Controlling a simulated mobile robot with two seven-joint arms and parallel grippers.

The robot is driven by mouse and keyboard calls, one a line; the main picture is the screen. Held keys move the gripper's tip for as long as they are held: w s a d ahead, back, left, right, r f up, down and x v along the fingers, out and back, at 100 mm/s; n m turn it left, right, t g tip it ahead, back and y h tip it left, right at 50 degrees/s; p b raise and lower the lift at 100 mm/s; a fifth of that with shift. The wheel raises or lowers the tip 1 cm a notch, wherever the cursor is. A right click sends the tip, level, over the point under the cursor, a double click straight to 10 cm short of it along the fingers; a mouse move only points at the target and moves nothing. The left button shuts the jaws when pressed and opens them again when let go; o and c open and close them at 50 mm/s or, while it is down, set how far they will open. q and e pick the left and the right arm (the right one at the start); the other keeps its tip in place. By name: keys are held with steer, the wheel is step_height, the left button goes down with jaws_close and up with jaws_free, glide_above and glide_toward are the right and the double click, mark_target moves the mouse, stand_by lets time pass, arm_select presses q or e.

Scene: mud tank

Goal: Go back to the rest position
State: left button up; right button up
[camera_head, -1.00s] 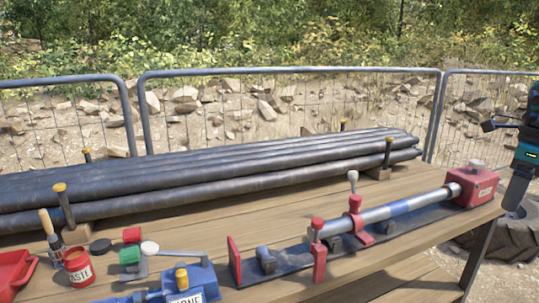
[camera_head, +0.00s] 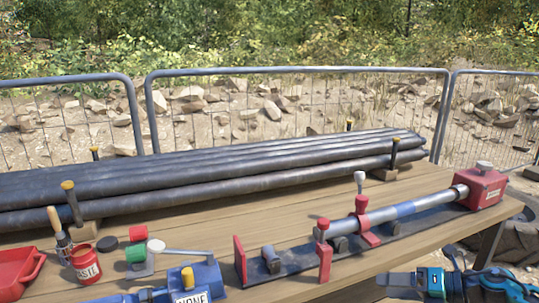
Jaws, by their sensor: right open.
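My right gripper (camera_head: 388,284) is in the lower right corner of the head view, with its arm coming in from the right edge. Its grey fingers point left, in front of the wooden table's front edge. It is open, and nothing shows between its fingers. My left gripper is out of view.
The wooden table (camera_head: 215,222) bears long dark pipes (camera_head: 220,180), a blue device (camera_head: 195,282), a red paste can (camera_head: 86,264) and a red tray (camera_head: 20,270). A wire fence (camera_head: 290,110) stands behind. A tyre lies right of the table.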

steer(key=s+d+f+m+t+h, duration=0.1)
steer(key=s+d+f+m+h, duration=0.2)
steer(key=s+m, duration=0.45)
steer(key=s+d+f+m+t+h, duration=0.1)
steer(key=s+f+m+h, duration=0.2)
steer(key=s+f+m, duration=0.4)
steer(key=s+d+f+m+h, duration=0.25)
steer(key=s+m, duration=0.35)
steer(key=m, duration=0.3)
steer(key=s+a+m+t+p, duration=0.1)
steer(key=s+a+m, duration=0.1)
steer(key=a+m, duration=0.7)
steer(key=a, duration=0.8)
steer(key=shift+f+t+p, duration=0.25)
steer(key=shift+t+p, duration=0.05)
steer(key=shift+p, duration=0.05)
